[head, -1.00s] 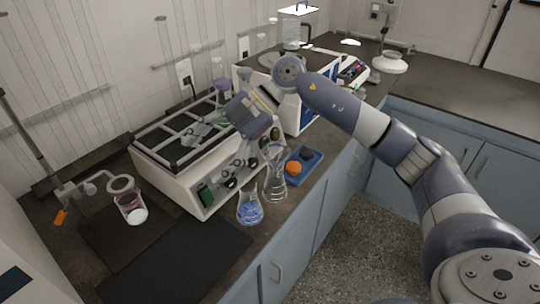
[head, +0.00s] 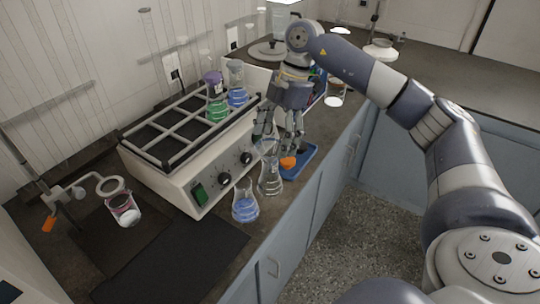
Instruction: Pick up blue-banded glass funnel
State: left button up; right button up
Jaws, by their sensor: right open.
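A clear glass funnel (head: 267,149) appears to sit upright in the neck of a clear flask (head: 270,182) on the bench, in front of the shaker. Its upper part is partly hidden by my right gripper, and I cannot make out a blue band. My right gripper (head: 279,146) points down with its fingers apart, at the top of the funnel. I cannot tell whether the fingers touch the glass. My left gripper is not in view.
A flask with blue liquid (head: 245,206) stands just left of the clear flask. A blue tray (head: 300,168) with an orange item (head: 288,162) lies right. The shaker (head: 188,178) carries several flasks. A dark mat (head: 185,262) is clear. The bench edge is close.

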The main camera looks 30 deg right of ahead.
aim_at(270, 152)
jog(key=x, duration=0.4)
jog(key=shift+f, duration=0.35)
jog(key=shift+c, duration=0.2)
jog(key=c, duration=1.1)
